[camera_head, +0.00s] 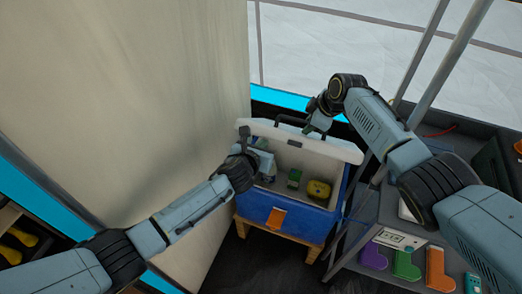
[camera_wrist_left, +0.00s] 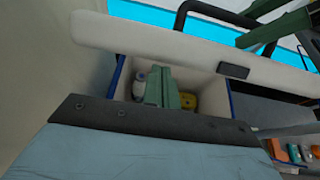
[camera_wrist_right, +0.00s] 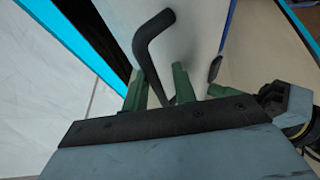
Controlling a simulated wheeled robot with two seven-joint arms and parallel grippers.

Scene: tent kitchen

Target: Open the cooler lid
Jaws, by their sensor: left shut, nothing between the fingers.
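The blue cooler (camera_head: 285,213) stands on a small wooden stand, and its inside shows. Its white lid (camera_head: 335,148) is raised along the back edge; the lid's underside also shows in the left wrist view (camera_wrist_left: 160,45). A black handle (camera_wrist_right: 150,50) runs between the fingers of my right gripper (camera_wrist_right: 170,90), which are apart. In the head view the right gripper (camera_head: 312,122) is behind the lid's top edge. My left gripper (camera_head: 266,165) is shut and empty, over the left part of the cooler opening. Its fingers hide part of the contents.
Inside the cooler are a yellow item (camera_head: 318,190), a green item (camera_head: 294,178) and a white bottle-like item (camera_wrist_left: 139,82). A tent wall (camera_head: 120,90) is close on the left. A grey shelf (camera_head: 380,215) with coloured pieces stands on the right.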

